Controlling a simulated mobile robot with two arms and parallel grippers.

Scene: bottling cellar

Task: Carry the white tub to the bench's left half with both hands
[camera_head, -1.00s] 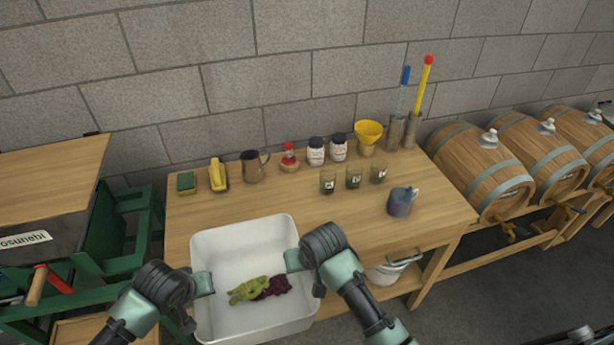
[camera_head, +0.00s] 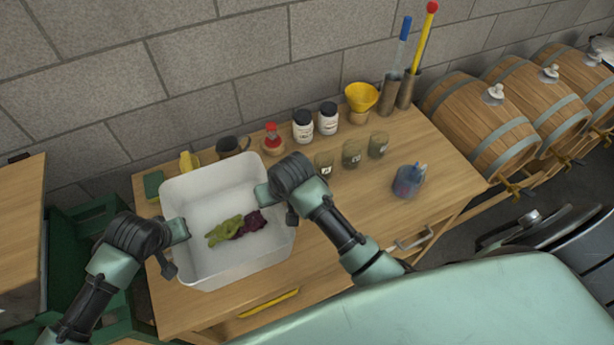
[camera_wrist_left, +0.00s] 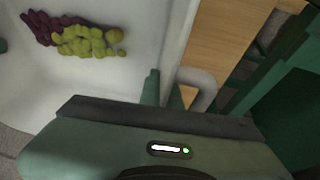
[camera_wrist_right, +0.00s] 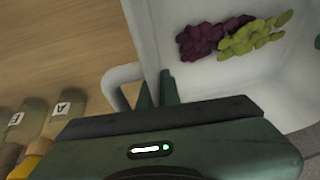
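The white tub (camera_head: 235,265) is over the left half of the wooden bench (camera_head: 345,215). I cannot tell whether its base touches the top. A green grape bunch (camera_head: 225,231) and a dark purple one (camera_head: 254,222) lie inside it. My left gripper (camera_head: 181,230) is at the tub's left side and my right gripper (camera_head: 264,195) at its right side. In the left wrist view my fingers close at the tub's wall and handle (camera_wrist_left: 204,88). In the right wrist view they close at the other handle (camera_wrist_right: 118,80). The fingertips are partly hidden.
A green sponge (camera_head: 153,185), a yellow item (camera_head: 188,161) and a dark mug (camera_head: 231,147) stand close behind the tub. Labelled glasses (camera_head: 351,154), jars (camera_head: 303,127) and a blue-tinted jug (camera_head: 408,181) stand to the right. The front right of the bench top is clear.

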